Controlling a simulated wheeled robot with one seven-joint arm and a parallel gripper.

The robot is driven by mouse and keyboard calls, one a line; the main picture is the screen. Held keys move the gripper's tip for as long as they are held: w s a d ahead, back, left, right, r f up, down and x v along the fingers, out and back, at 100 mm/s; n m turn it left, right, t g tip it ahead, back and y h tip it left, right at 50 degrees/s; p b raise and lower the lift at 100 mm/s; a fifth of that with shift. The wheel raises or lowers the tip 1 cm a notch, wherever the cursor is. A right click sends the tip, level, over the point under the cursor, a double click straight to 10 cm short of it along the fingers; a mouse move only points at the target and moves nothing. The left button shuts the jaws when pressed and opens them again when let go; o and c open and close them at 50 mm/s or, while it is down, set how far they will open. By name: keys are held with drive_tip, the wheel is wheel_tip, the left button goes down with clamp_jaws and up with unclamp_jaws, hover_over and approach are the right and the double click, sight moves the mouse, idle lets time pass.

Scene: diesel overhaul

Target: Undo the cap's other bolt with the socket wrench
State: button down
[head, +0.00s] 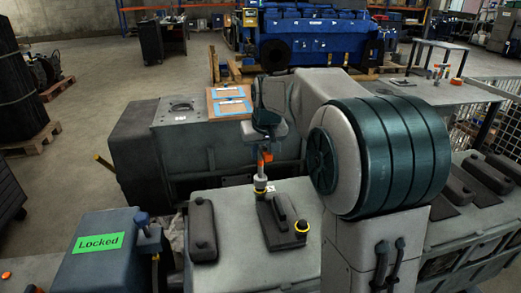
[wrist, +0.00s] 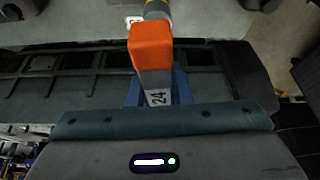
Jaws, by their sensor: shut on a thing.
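The socket wrench, with an orange handle part (head: 266,157) and a grey socket end (head: 260,183), hangs upright from my gripper (head: 265,146). In the wrist view its orange block (wrist: 152,45) and a grey part marked 24 sit in my shut gripper (wrist: 158,88). The dark cap (head: 281,222) lies on the grey engine top. A yellow-ringed bolt (head: 302,227) stands at its near right corner. The socket end is at the cap's far left corner, with a yellow band there; whether it is seated on a bolt is hidden.
Other dark caps lie to the left (head: 201,230) and right (head: 460,187). A blue box with a green "Locked" label (head: 98,242) stands at the near left. A board with papers (head: 229,101) lies behind. My arm covers much of the right middle.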

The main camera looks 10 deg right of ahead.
drive_tip(key=shift+m+h, duration=0.8)
drive_tip(key=shift+m, duration=1.4)
drive_tip(key=shift+d+m+g+h, duration=0.1)
drive_tip(key=shift+m+g+h, duration=0.25)
drive_tip(key=shift+m, duration=0.85)
drive_tip(key=shift+m+g+h, duration=0.15)
drive_tip(key=shift+m+h, duration=0.3)
drive_tip(key=shift+m, duration=0.75)
drive_tip(key=m+g+h+p, duration=0.1)
drive_tip(key=m, duration=0.3)
drive_tip(key=shift+r, duration=0.1)
drive_tip(key=m+g+p, duration=0.1)
drive_tip(key=m+p, duration=0.1)
drive_tip(key=m, duration=0.2)
drive_tip(key=shift+d+m+g, duration=0.1)
drive_tip(key=shift+m+g, duration=0.2)
drive_tip(key=shift+g, duration=0.1)
drive_tip(key=shift+m+p, duration=0.3)
drive_tip(key=shift+m, duration=0.3)
